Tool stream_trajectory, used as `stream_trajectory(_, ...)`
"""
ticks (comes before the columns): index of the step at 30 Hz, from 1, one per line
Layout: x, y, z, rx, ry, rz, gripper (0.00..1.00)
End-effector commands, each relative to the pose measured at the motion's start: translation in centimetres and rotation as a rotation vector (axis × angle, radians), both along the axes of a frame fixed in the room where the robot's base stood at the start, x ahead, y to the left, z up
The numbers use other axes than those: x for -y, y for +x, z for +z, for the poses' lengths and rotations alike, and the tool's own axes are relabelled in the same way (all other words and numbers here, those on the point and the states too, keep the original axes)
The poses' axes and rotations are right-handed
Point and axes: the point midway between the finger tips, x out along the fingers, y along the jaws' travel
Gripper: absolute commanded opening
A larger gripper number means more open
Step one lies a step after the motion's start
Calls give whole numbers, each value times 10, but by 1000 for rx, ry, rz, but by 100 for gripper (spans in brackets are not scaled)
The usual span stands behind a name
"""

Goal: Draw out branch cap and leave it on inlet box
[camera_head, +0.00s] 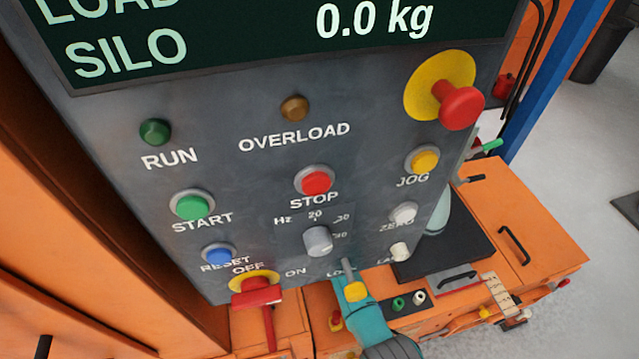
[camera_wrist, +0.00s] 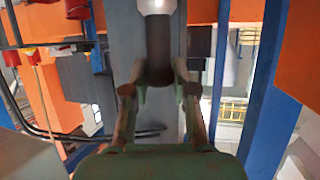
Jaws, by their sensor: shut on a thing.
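In the wrist view my gripper (camera_wrist: 160,84) has its two fingers closed on the sides of a dark upright cylinder, which looks like the branch cap (camera_wrist: 160,48). A pale, bright round end (camera_wrist: 157,6) shows above the cylinder at the top edge. Whether the cylinder is still seated in anything cannot be told. The gripper cannot be made out in the head view. No inlet box can be identified for certain in either view.
In the head view a grey control panel (camera_head: 250,180) with buttons, a red-yellow stop knob (camera_head: 458,104) and a red switch handle (camera_head: 258,292) fills the middle. Orange boxes with handles (camera_head: 535,235) stand at lower right. A blue post (camera_head: 545,85) rises behind; grey floor lies right.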

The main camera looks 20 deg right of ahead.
Motion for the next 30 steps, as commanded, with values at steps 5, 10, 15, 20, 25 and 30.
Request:
stream_trajectory(5,0,0,1,1,0,0,0)
stream_trajectory(10,0,0,4,2,1,-1,0)
stream_trajectory(15,0,1,16,3,1,-1,0)
stream_trajectory(20,0,0,27,3,0,0,0)
stream_trajectory(25,0,0,37,2,0,0,0)
stream_trajectory(30,0,0,41,1,1,1,0)
